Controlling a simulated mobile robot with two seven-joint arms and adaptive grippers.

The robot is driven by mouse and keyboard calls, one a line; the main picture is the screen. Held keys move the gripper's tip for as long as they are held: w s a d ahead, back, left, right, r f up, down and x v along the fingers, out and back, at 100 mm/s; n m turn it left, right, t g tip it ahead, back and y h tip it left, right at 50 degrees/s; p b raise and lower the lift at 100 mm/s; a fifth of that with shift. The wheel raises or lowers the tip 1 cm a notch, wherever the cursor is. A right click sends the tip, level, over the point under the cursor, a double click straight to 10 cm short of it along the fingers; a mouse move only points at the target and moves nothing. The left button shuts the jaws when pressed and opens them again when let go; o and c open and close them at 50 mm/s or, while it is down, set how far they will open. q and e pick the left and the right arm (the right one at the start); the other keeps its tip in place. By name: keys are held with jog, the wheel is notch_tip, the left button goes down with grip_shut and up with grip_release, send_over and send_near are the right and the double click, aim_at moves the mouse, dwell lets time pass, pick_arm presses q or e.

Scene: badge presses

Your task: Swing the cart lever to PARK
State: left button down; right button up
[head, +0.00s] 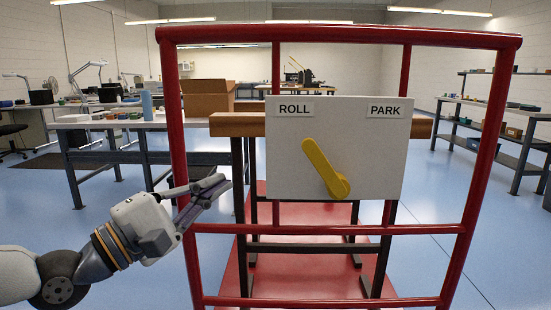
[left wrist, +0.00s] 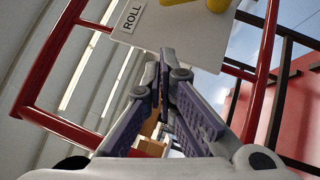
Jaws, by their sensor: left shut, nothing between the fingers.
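The yellow lever (head: 321,165) is on a white panel (head: 290,185) fixed to the red cart frame (head: 340,34). Its pivot is at the lower right and its free end points up and left, toward the ROLL label (head: 294,109). The PARK label (head: 385,111) is at the panel's upper right. My left gripper (head: 222,184) is shut and empty, left of the panel and apart from the lever, by the left red post. In the left wrist view, my left fingers (left wrist: 165,62) reach toward the panel (left wrist: 185,38), with part of the lever (left wrist: 215,5) at the top edge. My right gripper is out of view.
The cart's left red post (head: 175,120) and lower crossbar (head: 330,229) stand close to my left gripper. A wooden beam (head: 236,125) runs behind the panel. Workbenches with a cardboard box (head: 207,96) and a blue bottle (head: 147,104) stand behind.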

pick_arm(q)
jog(key=shift+s+d, duration=0.1)
jog(key=x, duration=0.4)
jog(key=s+d+p+x, duration=0.1)
jog(key=x, duration=0.7)
jog(key=shift+s+d+r, duration=0.2)
jog(key=shift+d+r, duration=0.1)
jog(key=shift+r, duration=0.05)
jog(key=shift+d, duration=0.45)
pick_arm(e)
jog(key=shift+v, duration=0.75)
pick_arm(q)
jog(key=shift+r+p, duration=0.15)
jog(key=shift+p, duration=0.15)
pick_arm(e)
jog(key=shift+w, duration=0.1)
